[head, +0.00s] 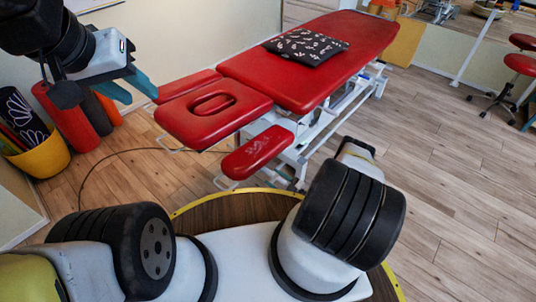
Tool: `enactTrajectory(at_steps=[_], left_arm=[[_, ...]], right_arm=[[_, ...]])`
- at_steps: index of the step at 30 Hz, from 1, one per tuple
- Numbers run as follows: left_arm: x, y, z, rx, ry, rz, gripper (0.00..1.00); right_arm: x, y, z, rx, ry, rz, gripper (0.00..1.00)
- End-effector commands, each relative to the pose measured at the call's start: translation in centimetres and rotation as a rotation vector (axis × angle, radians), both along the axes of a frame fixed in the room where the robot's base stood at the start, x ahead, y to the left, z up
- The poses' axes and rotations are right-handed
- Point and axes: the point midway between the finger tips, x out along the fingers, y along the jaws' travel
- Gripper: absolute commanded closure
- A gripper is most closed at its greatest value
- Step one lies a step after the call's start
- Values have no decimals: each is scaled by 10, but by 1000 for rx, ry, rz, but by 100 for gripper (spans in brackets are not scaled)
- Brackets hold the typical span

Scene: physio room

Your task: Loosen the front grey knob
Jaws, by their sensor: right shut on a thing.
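The red treatment table (325,55) stands ahead on a white metal frame (325,135). Its near end has a headrest with a face hole (211,107) and a lower red armrest (257,152). I cannot make out the front grey knob; it is hidden or too small to tell. My left gripper (127,88) is at the upper left, to the left of the table, with its teal fingers apart and nothing between them. My right arm (352,215) reaches forward towards the table's near end, and its bulk hides its gripper.
A yellow bin (42,157) and red and dark rolls (72,120) stand by the left wall. A dark patterned cushion (305,46) lies on the table. A thin cable (100,163) runs over the wood floor. A red stool (520,65) stands far right; the floor (450,170) between is clear.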

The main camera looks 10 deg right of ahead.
Motion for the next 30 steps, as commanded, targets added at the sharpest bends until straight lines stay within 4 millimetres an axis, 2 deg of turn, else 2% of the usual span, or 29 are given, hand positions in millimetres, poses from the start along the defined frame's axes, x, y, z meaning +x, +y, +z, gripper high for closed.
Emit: enactTrajectory(at_steps=[30], left_arm=[[0, 0, 0, 0, 0, 0, 64]], right_arm=[[0, -2, 2, -716, -557, 2, 91]])
